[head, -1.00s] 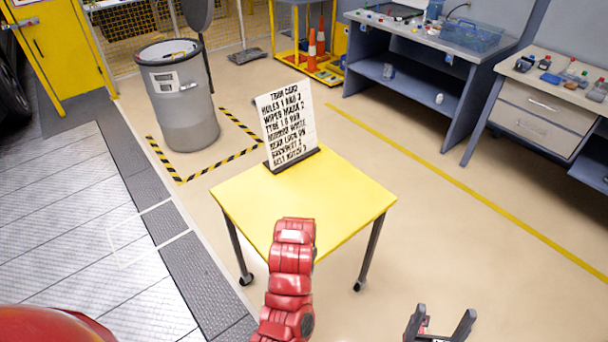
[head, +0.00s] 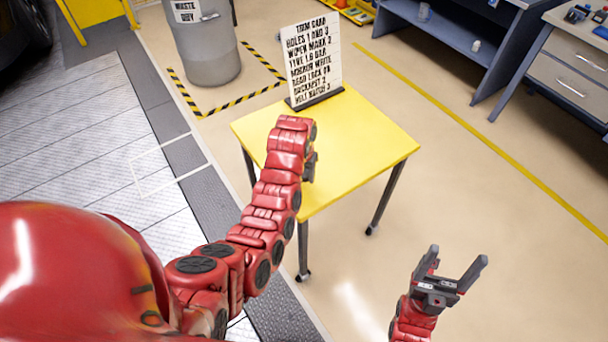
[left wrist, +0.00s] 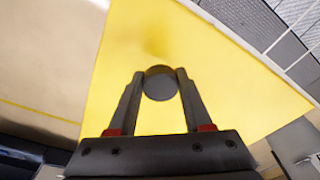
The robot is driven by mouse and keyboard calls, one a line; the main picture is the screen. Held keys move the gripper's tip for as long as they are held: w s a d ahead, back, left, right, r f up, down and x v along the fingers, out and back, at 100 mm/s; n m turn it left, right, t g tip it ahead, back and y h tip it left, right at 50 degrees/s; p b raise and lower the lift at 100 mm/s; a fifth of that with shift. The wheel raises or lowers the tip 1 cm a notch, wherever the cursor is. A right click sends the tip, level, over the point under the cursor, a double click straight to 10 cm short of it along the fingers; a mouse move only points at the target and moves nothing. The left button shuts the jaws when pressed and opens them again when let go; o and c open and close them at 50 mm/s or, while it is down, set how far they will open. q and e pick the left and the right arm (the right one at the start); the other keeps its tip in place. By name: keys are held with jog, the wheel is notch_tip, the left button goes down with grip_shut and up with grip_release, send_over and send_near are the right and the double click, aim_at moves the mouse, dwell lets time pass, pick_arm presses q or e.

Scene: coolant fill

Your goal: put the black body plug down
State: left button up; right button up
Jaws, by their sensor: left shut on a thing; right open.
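In the left wrist view my left gripper (left wrist: 160,88) is shut on the black body plug (left wrist: 160,84), a dark round disc between the fingertips. Yellow tabletop lies behind it, and I cannot tell how far the plug is above it. In the head view my left gripper (head: 310,167) shows only in part beside my red arm, over the yellow table (head: 355,160); the plug is hidden there. My right gripper (head: 455,272) is open and empty, low at the right, off the table.
A white lettered card (head: 313,62) stands in a dark base at the table's back edge. The rest of the tabletop is bare. A grey waste bin (head: 205,50) stands behind at the left. Workbenches (head: 455,40) stand at the back right.

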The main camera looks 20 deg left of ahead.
aim_at(304, 175)
pick_arm(q)
jog(key=shift+w+a, duration=0.2)
jog(key=shift+w, duration=0.4)
jog(key=shift+w+a, duration=0.15)
jog(key=shift+w, duration=0.4)
jog(key=shift+f+p, duration=0.55)
jog(key=shift+p, duration=0.25)
jog(key=shift+f+p, duration=0.4)
jog(key=shift+f, duration=0.95)
jog(key=shift+f, duration=0.1)
jog(key=o, duration=1.1)
jog(key=shift+c, duration=0.2)
